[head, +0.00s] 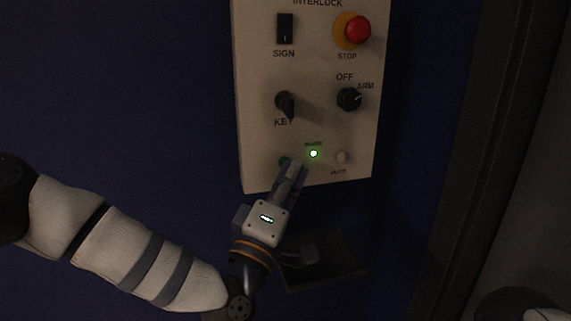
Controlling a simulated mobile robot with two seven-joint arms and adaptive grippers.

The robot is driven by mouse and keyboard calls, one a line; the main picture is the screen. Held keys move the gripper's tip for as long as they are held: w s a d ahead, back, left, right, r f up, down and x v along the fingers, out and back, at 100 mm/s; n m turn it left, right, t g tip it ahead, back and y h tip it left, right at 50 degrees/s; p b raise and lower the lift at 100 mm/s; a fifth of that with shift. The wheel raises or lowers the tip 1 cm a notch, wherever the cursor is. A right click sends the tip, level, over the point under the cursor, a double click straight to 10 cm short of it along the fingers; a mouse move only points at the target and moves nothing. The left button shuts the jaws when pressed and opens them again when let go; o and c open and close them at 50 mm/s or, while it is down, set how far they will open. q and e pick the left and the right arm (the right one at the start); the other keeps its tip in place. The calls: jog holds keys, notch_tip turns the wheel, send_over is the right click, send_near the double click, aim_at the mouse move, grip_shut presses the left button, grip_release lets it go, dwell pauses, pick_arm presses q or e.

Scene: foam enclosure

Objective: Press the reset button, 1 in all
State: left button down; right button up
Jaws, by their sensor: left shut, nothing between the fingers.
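A cream control panel (317,80) titled INTERLOCK hangs on the dark blue wall. My left gripper (296,166) is shut and empty, with its fingertips at the panel's lower left. A dark green button (284,161) shows just beside the fingertips, mostly hidden by them. Its label is hidden, so I cannot read whether it says reset. I cannot tell whether the fingertips touch it. A small green light (313,154) is lit to the right of the fingertips.
The panel also carries a SIGN switch (285,28), a red STOP button (358,30), a KEY switch (285,103), an OFF/ARM knob (349,99) and a pale MUTE button (342,157). A dark tray (345,268) sits below the panel. A dark frame stands at right.

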dwell(0.4)
pick_arm(q)
jog(key=shift+s+d+p, duration=0.2)
jog(key=shift+s+p, duration=0.1)
jog(key=shift+s, duration=0.4)
pick_arm(e)
jog(key=shift+w+r, duration=0.25)
jog(key=shift+r, duration=0.05)
pick_arm(q)
jog(key=shift+s, duration=0.1)
jog(key=s, duration=0.1)
jog(key=s+d+p, duration=0.1)
jog(key=s, duration=0.2)
jog(key=shift+s+d, duration=0.3)
pick_arm(e)
jog(key=shift+w+r+t, duration=0.4)
jog(key=shift+w+r, duration=0.35)
jog(key=shift+r, duration=0.1)
